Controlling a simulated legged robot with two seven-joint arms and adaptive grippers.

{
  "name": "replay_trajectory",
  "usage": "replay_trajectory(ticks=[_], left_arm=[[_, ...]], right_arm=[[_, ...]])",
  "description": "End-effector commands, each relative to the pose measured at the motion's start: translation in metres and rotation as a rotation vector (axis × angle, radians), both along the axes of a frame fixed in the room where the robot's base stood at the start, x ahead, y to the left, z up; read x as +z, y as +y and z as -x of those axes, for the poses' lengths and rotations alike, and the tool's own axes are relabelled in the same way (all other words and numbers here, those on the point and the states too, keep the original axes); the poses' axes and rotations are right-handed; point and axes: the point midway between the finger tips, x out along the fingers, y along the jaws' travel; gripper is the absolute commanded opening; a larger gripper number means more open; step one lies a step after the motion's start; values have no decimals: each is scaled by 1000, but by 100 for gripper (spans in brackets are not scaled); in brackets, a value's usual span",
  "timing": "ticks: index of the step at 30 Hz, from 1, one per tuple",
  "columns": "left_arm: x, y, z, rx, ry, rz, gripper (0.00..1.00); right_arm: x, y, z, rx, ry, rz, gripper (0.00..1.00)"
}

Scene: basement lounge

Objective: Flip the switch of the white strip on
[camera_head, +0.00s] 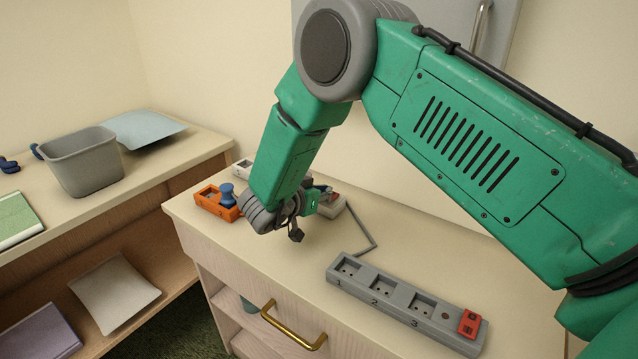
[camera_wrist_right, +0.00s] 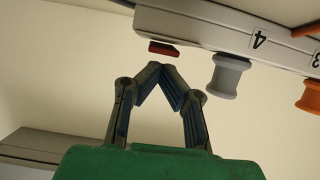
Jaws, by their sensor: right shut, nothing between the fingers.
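The white strip (camera_head: 243,168) lies at the back of the cabinet top, mostly hidden behind my right arm; its right end (camera_head: 332,208) shows past the gripper. In the right wrist view the white strip (camera_wrist_right: 212,32) appears upside down, with a red switch (camera_wrist_right: 163,48) at its end and a grey plug (camera_wrist_right: 229,75) by the number 4. My right gripper (camera_head: 322,201) is shut and empty beside the strip's switch end. In the wrist view its fingertips (camera_wrist_right: 158,72) meet just short of the red switch, with a small gap. My left gripper is out of view.
A grey strip (camera_head: 394,291) with a red switch (camera_head: 469,323) lies in front on the cabinet top. An orange block (camera_head: 213,207) with a blue plug (camera_head: 227,192) sits left of the gripper. An orange plug (camera_wrist_right: 311,95) is near the white strip's 3. A grey bin (camera_head: 84,164) stands left.

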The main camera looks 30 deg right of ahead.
Motion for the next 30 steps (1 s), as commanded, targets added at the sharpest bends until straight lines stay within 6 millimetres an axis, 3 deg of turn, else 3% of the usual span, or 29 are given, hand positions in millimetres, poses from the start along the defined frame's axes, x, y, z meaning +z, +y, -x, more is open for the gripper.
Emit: replay_trajectory(ticks=[17,30], left_arm=[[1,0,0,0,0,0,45],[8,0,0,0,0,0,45]], right_arm=[[-15,4,2,-1,2,-1,0],[-5,4,1,0,1,-1,0]])
